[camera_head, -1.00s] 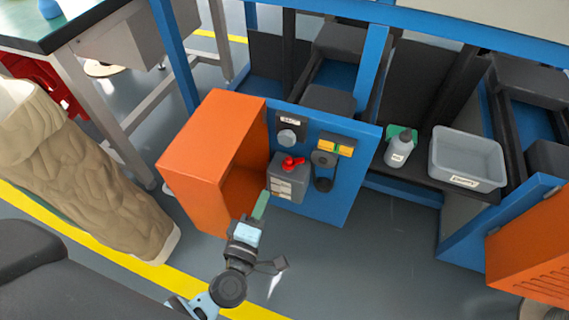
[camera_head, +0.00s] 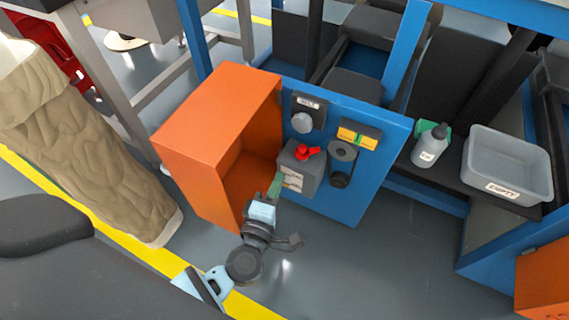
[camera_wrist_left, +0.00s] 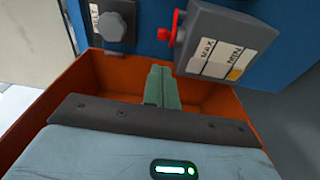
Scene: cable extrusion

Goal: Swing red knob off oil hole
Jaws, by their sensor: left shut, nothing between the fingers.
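The red knob (camera_head: 307,152) sits on top of a grey box (camera_head: 302,170) fixed to the blue panel (camera_head: 362,185). In the left wrist view the red knob (camera_wrist_left: 174,28) shows at the left side of the grey box (camera_wrist_left: 222,44). My left gripper (camera_head: 275,186) is shut and empty, just in front of and below the grey box, apart from the knob. Its green fingers (camera_wrist_left: 161,86) are together in the left wrist view, below and left of the knob. The oil hole cannot be made out. My right gripper is not in view.
An open orange door or cover (camera_head: 205,120) stands left of the panel, close to my left gripper. A grey round knob (camera_head: 302,123) and a black fitting (camera_head: 341,165) are on the panel. A bottle (camera_head: 429,147) and a grey bin (camera_head: 510,158) stand on a shelf at right.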

